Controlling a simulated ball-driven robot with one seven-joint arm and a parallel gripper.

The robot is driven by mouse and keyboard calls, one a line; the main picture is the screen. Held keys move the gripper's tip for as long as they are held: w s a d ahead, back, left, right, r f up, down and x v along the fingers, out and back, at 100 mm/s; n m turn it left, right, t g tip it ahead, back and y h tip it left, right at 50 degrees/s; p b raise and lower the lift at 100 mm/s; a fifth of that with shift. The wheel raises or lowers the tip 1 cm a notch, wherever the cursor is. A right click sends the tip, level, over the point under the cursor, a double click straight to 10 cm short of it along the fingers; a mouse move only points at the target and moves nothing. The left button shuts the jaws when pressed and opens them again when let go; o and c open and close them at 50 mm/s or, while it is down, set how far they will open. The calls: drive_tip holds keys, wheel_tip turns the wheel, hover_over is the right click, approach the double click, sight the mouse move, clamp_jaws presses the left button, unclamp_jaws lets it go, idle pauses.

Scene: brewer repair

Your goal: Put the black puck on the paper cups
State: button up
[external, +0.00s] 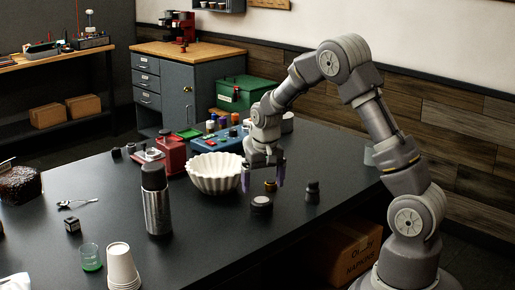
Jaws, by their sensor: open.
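The black puck (261,207) lies flat on the dark table, right of the white fluted filter bowl. The paper cups (122,266) stand as an upturned white stack at the table's near left edge, well away from the puck. My gripper (264,188) points down just above and around the puck's area, with its purple-tipped fingers spread apart and nothing between them held. Whether the fingers straddle the puck exactly, I cannot tell from this one view.
A small brass piece (270,186) and a black tamper-like piece (312,192) are near my gripper. A green-bottomed glass (91,259) stands beside the cups.

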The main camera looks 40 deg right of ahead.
sight(261, 200)
drive_tip(key=f+b, duration=0.1)
drive_tip(key=f, duration=0.1)
drive_tip(key=f+b, duration=0.1)
drive_tip(key=f, duration=0.1)
drive_tip(key=w+f, duration=0.1)
drive_tip(key=f, duration=0.1)
drive_tip(key=shift+d+f+b, duration=0.15)
drive_tip(key=shift+f+b, duration=0.05)
drive_tip(key=shift+b, duration=0.2)
drive_tip(key=shift+s+r, duration=0.1)
drive_tip(key=shift+r, duration=0.05)
drive_tip(key=c, duration=1.4)
drive_tip(key=shift+c, duration=0.2)
drive_tip(key=shift+r, duration=0.1)
